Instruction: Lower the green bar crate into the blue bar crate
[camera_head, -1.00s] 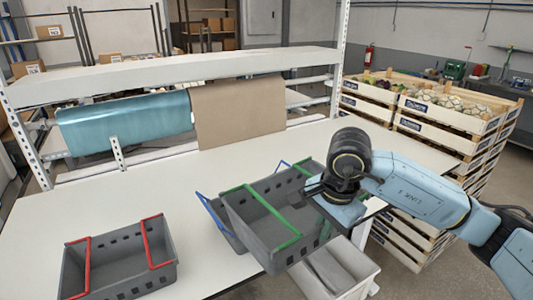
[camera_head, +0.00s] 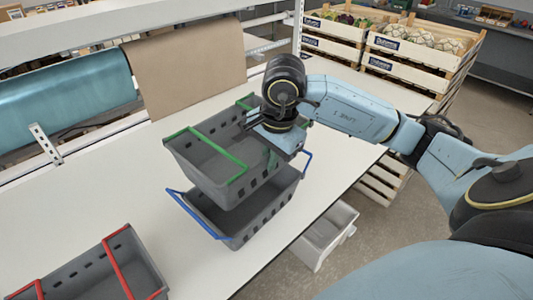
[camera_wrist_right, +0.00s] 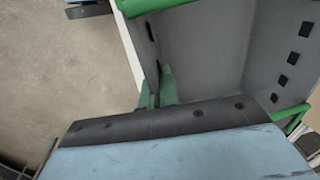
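The grey green bar crate (camera_head: 205,167), with two green bars, hangs above the blue bar crate in the head view. My right gripper (camera_head: 272,158) is at its right side, shut on its wall. The wrist view shows the green fingers (camera_wrist_right: 157,88) at the crate's wall (camera_wrist_right: 205,50). The grey blue bar crate (camera_head: 262,210) stands on the table, its blue bars out at its left and right ends. The upper crate hides much of its inside and back. The upper crate sits toward the back left of it. My left gripper is out of view.
A grey crate with red bars (camera_head: 115,268) stands on the white table (camera_head: 110,200) at the lower left. A pale bin (camera_head: 325,237) stands beyond the table's front edge. A brown sheet and a blue roll are behind. Stacked wooden produce crates (camera_head: 410,55) stand back right.

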